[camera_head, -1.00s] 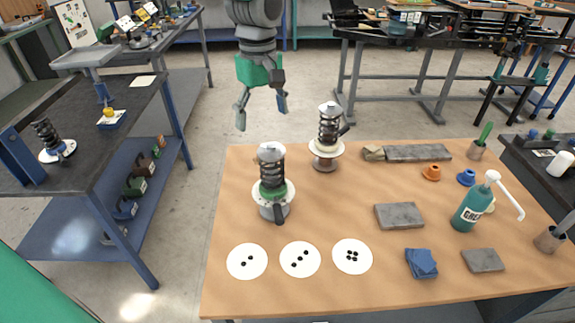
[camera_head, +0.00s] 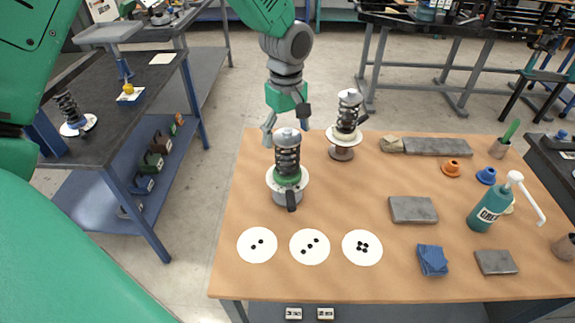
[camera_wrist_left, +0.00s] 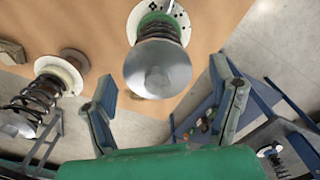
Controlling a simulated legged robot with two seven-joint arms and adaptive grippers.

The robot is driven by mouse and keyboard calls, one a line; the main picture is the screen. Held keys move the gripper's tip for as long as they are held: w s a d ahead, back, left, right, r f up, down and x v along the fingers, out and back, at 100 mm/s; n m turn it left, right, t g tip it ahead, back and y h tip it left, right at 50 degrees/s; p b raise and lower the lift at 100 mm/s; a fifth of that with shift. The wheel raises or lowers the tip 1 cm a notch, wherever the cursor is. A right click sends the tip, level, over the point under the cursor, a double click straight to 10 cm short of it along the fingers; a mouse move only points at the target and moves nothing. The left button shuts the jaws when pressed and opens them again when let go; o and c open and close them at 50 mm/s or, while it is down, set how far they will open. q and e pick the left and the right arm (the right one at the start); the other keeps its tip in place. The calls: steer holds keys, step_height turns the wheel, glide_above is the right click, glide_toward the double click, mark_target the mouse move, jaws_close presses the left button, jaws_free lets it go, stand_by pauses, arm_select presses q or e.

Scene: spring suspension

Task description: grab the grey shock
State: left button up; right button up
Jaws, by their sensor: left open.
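A shock with a dark coil spring, silver cap, green ring and grey base (camera_head: 288,170) stands upright on the table's far left part. My left gripper (camera_head: 286,126) is open just behind its cap. In the left wrist view the shock's silver cap (camera_wrist_left: 157,68) appears between and beyond the spread fingers of the left gripper (camera_wrist_left: 165,78), with no visible contact. A second shock with a white collar and brownish base (camera_head: 346,125) stands farther back, to the right. A third shock (camera_head: 72,112) is on the dark side bench. My right gripper is not in view.
The wooden table (camera_head: 330,215) holds three white dotted discs along the front, the middle one (camera_head: 309,246) among them. Grey blocks (camera_head: 413,209), a blue cloth (camera_head: 432,259) and a teal pump bottle (camera_head: 490,205) are on the right. The table's left edge is close to the shock.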

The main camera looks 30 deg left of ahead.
mark_target(287, 167)
arm_select(q)
steer(key=f, duration=0.2)
steer(key=shift+w+f, duration=0.2)
steer(key=shift+f, duration=0.2)
steer(key=shift+s, duration=0.1)
steer(key=c, duration=0.5)
jaws_close()
steer(key=shift+r, duration=0.1)
